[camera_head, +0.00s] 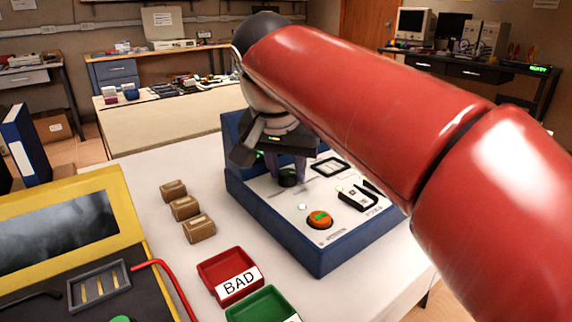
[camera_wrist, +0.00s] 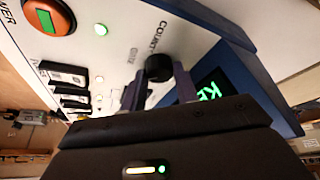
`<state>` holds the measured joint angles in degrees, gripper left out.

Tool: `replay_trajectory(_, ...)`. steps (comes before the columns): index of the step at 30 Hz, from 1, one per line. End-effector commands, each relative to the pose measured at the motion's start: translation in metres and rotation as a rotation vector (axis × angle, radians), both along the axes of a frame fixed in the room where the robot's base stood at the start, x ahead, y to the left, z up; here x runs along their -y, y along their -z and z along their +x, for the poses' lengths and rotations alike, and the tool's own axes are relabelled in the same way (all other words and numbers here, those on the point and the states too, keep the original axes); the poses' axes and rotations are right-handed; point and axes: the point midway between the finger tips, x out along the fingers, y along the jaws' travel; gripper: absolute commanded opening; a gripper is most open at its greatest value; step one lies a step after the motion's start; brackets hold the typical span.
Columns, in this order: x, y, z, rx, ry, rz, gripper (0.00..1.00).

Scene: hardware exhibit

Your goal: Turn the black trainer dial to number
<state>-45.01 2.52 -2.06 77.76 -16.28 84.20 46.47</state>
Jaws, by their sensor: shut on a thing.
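The black trainer dial (camera_head: 288,179) stands on the white top panel of the blue-sided trainer box (camera_head: 290,235), near its back left. It also shows in the wrist view (camera_wrist: 158,68), beside printed lettering. My gripper (camera_head: 287,170) is shut on the dial from above, a finger on each side. In the wrist view, the fingers (camera_wrist: 161,80) flank the dial. A dark display (camera_wrist: 212,88) beside the dial shows green characters, partly hidden by my gripper. The dial's pointer and number marks cannot be made out.
An orange button (camera_head: 320,219) and black switches (camera_head: 357,196) share the panel. Left of the box are several small brown blocks (camera_head: 184,207), a red BAD tray (camera_head: 231,276), a green tray (camera_head: 264,303) and a yellow-framed unit (camera_head: 128,205). White table lies between.

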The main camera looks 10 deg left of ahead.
Motion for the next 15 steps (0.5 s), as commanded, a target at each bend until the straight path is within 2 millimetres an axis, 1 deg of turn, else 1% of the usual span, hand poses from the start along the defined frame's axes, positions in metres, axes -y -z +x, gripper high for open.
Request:
replay_trajectory(6,0.0011,-0.0010,0.0006,0.002,-0.104,0.001,0.07)
replay_trajectory(15,0.0010,-0.0010,0.0004,0.002,-0.163,0.003,0.07)
